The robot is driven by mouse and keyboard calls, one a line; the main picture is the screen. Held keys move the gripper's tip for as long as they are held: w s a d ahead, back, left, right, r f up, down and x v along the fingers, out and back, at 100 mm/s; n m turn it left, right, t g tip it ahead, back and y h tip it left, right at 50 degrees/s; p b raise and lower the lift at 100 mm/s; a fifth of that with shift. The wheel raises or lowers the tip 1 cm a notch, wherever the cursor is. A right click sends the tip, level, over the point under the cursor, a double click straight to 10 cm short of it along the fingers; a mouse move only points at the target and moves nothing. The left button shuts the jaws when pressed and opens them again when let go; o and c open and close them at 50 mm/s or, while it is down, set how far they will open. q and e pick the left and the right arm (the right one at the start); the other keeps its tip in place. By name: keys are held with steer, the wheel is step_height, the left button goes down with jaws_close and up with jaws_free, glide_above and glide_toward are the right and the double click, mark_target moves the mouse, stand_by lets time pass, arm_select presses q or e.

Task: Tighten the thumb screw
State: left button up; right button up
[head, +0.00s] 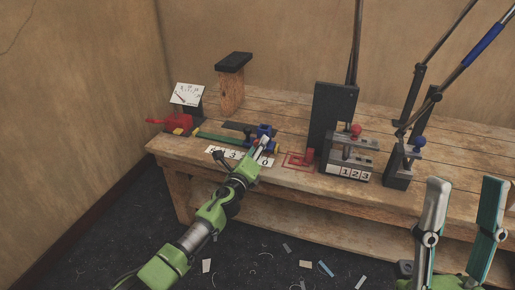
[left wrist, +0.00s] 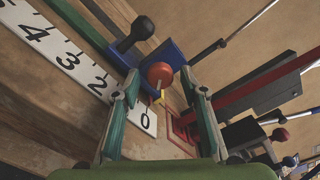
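An orange-red round knob (left wrist: 159,73), probably the thumb screw, sits by a blue block (left wrist: 165,53) at the scale's zero end. In the left wrist view it lies between the fingertips of my left gripper (left wrist: 160,76), which is open with gaps visible beside the knob. In the head view my left gripper (head: 263,144) is at the blue block (head: 266,130) and hides the knob. A black knob (left wrist: 141,28) stands beside the block. The white numbered scale (left wrist: 60,47) runs below the block. My right gripper (head: 462,212) is open and empty at the front right.
A red-outlined square (head: 297,161) with a red piece lies right of the scale. Further right on the wooden bench (head: 300,185) stand a black upright panel (head: 330,115), a clamp fixture with a red knob (head: 355,131) and one with a blue knob (head: 420,141). Scraps litter the floor.

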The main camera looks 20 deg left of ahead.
arm_select(q)
steer(key=s, duration=1.2)
steer(key=shift+a, duration=0.25)
